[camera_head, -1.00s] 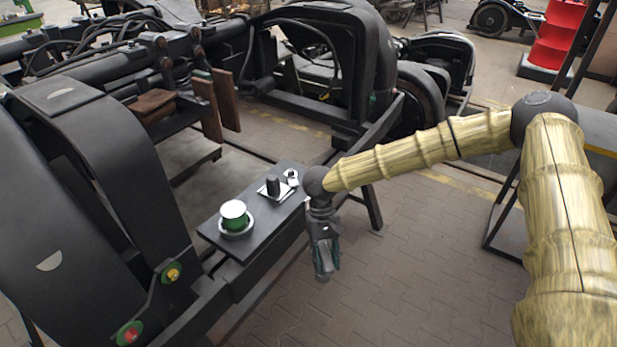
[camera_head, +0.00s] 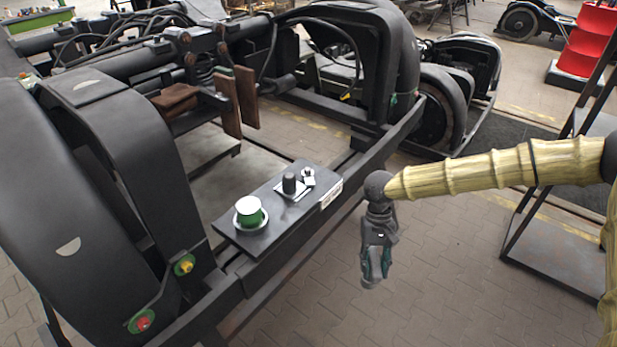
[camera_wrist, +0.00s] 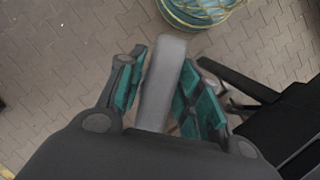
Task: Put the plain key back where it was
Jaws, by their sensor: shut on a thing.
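My gripper (camera_head: 376,262) hangs pointing down over the paved floor, to the right of the bogie frame. In the wrist view its teal finger pads are shut on a plain grey flat bar, the plain key (camera_wrist: 164,82). The key sticks out between the pads. Its far end looks blunt, and the end near the palm is hidden. In the head view the key is barely distinguishable between the fingers. A dark flat board (camera_head: 272,232) lies on the bogie frame, to the left of my gripper and apart from it.
On the board stand a green-and-white round pot (camera_head: 249,213), a black knob on a pale plate (camera_head: 290,184) and a small white fitting (camera_head: 308,177). A white label (camera_head: 331,194) marks the board's right end. A dark stand (camera_head: 550,240) is at right.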

